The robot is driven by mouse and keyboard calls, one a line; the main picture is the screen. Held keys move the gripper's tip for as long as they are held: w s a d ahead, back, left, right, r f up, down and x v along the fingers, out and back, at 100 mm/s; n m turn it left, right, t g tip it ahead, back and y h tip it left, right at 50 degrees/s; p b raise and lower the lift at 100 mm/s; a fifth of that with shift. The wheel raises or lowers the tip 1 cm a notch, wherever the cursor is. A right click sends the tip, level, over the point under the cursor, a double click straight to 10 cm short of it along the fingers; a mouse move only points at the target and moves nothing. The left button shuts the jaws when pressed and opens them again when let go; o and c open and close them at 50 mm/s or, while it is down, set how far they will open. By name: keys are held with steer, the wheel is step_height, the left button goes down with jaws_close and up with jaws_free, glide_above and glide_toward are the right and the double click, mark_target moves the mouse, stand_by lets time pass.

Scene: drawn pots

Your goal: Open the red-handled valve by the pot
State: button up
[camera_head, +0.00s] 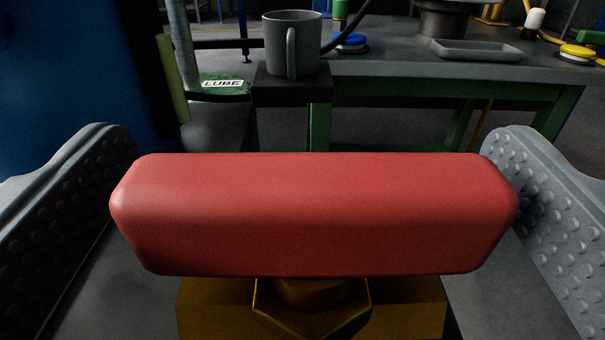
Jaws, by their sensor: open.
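The red valve handle (312,215) is a thick rounded bar lying crosswise in the middle of the view. It sits on a yellow-brass valve body (410,305) with a hex nut below it. My gripper (315,190) is open, with one studded grey finger at the left of the bar and one at the right. The bar's ends lie close to both fingers; I cannot tell whether they touch. A grey mug-like pot (275,45) with a handle stands on a dark block behind the valve.
A green-legged bench (400,68) stands behind, with a blue button (350,41), a yellow button (576,53) and a shallow grey tray (477,50). A green block labelled LUBE (222,86) is left of the pot. A large blue drum-like shape (75,80) fills the upper left.

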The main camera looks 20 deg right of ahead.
steer(key=p+v, duration=0.2)
steer(key=v, duration=1.1)
steer(key=shift+s+a, duration=0.15)
steer(key=shift+s, duration=0.1)
